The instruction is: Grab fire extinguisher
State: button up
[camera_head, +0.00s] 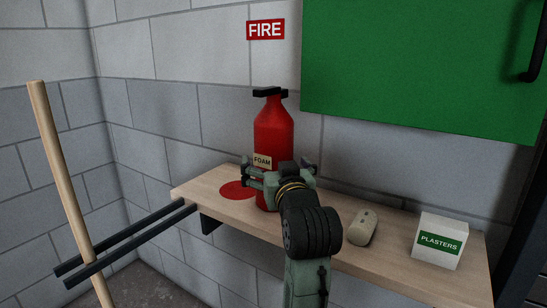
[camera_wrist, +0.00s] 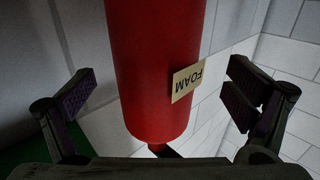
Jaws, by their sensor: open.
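The red fire extinguisher (camera_head: 273,130) with a black top and a FOAM label stands upright on the wooden shelf (camera_head: 213,184). My gripper (camera_head: 279,168) is open at the extinguisher's front, low on its body, and my arm hides part of its base. In the wrist view the extinguisher (camera_wrist: 157,70) fills the middle, between the two open fingers of my gripper (camera_wrist: 160,98). Gaps show between the body and the finger pads on both sides. I cannot tell how deep it sits between them.
A red disc (camera_head: 237,190) lies on the shelf left of the extinguisher. A beige rounded object (camera_head: 362,227) and a white PLASTERS box (camera_head: 440,241) stand to the right. A green cabinet (camera_head: 420,70) hangs above. A wooden pole (camera_head: 62,175) leans at two dark bars (camera_head: 130,238) on the left.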

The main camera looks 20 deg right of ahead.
jog(key=w, duration=0.2)
jog(key=w+d+p, duration=0.1)
jog(key=w, duration=0.1)
jog(key=shift+w+r, duration=0.15)
jog(key=shift+w, duration=0.15)
jog(key=c, duration=2)
jog(key=shift+r, duration=0.2)
jog(key=shift+c, duration=0.2)
